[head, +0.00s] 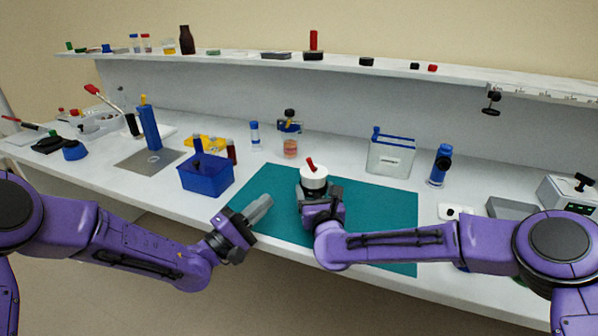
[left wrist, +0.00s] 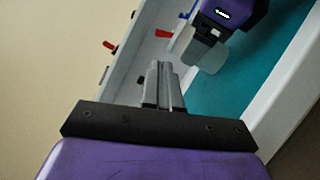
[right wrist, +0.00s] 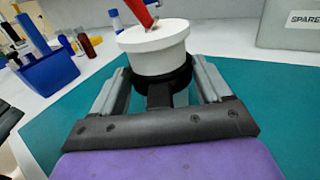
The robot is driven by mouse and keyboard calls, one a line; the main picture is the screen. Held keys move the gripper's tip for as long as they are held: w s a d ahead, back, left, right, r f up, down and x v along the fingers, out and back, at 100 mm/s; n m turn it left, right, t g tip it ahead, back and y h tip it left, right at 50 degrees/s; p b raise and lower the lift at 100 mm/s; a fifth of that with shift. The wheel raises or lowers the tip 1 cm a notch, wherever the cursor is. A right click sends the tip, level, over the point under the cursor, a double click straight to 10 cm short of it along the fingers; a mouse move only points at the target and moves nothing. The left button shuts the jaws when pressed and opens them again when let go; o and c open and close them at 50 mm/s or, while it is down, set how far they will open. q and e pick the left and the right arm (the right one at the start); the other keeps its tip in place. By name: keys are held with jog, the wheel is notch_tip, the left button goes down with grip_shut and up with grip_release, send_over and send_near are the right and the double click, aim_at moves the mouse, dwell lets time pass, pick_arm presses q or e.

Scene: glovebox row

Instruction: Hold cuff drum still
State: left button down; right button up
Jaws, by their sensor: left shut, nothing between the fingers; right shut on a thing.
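The cuff drum (head: 313,177) is a white cylinder with a red lever on top, upright on the teal mat. In the right wrist view the white drum (right wrist: 157,48) stands on a dark round base between my fingers. My right gripper (head: 317,190) is shut on the drum, one finger on each side of its lower part; the exact contact is partly hidden. My left gripper (head: 260,207) is shut and empty, left of the drum above the mat's left edge. In the left wrist view its fingers (left wrist: 163,80) are together, with my right gripper (left wrist: 207,48) beyond them.
The teal mat (head: 377,215) is bare right of the drum. A blue bin (head: 207,178) stands left of the mat. A labelled white box (head: 390,158) and a blue-capped bottle (head: 440,165) stand behind right. A shelf (head: 220,54) runs along the back.

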aim_at(307, 177)
pick_arm(q)
jog(key=x, duration=1.2)
jog(key=shift+d+r, duration=0.2)
jog(key=shift+w+d+r+m+g, duration=0.1)
jog(key=shift+w+r+m+g, duration=0.15)
jog(key=shift+m+g, duration=0.2)
jog(key=m+g+y, duration=0.1)
jog(key=d+r+m+g+y, duration=0.1)
jog(key=m+g+y, duration=0.1)
jog(key=m+g, duration=0.1)
jog(key=shift+w+d+r+y, duration=0.1)
jog(key=shift+d+r+y, duration=0.25)
jog(key=shift+r+y, duration=0.05)
jog(key=r+v, duration=0.1)
jog(key=v, duration=1.3)
jog(key=shift+d, duration=0.25)
